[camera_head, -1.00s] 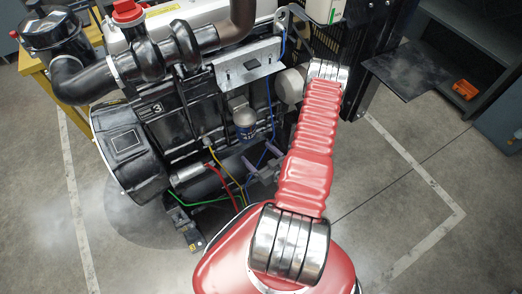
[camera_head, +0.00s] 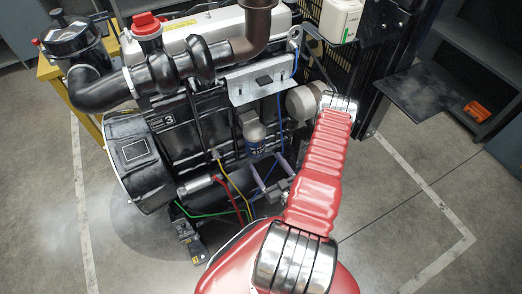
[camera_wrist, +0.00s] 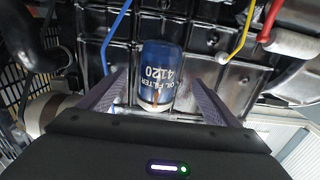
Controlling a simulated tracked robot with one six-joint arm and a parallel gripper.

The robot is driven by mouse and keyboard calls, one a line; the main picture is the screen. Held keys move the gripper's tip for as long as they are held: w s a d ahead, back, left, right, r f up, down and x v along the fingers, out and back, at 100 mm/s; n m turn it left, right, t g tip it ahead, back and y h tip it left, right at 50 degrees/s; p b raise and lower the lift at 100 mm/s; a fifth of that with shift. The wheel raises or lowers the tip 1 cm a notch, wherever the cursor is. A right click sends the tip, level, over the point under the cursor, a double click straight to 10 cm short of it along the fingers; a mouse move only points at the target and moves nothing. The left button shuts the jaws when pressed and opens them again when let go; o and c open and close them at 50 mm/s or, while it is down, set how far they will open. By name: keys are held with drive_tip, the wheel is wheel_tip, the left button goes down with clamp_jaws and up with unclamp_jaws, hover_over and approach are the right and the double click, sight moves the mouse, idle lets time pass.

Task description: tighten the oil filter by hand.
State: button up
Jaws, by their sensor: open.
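My gripper (camera_wrist: 160,88) is open, with one finger on each side of the filter's printed end in the wrist view. Gaps show between the fingers and the can, and nothing is held. In the head view my gripper (camera_head: 272,172) is small and partly hidden by my arm.
The black engine (camera_head: 185,125) fills the left. Yellow (camera_head: 231,181), red (camera_head: 229,196), green (camera_head: 195,214) and blue (camera_head: 281,110) wires run close to the filter.

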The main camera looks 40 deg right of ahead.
sight(256, 146)
drive_tip(key=shift+x, duration=5.15)
drive_tip(key=shift+c, duration=0.7)
drive_tip(key=shift+r, duration=0.1)
drive_tip(key=c, duration=1.4)
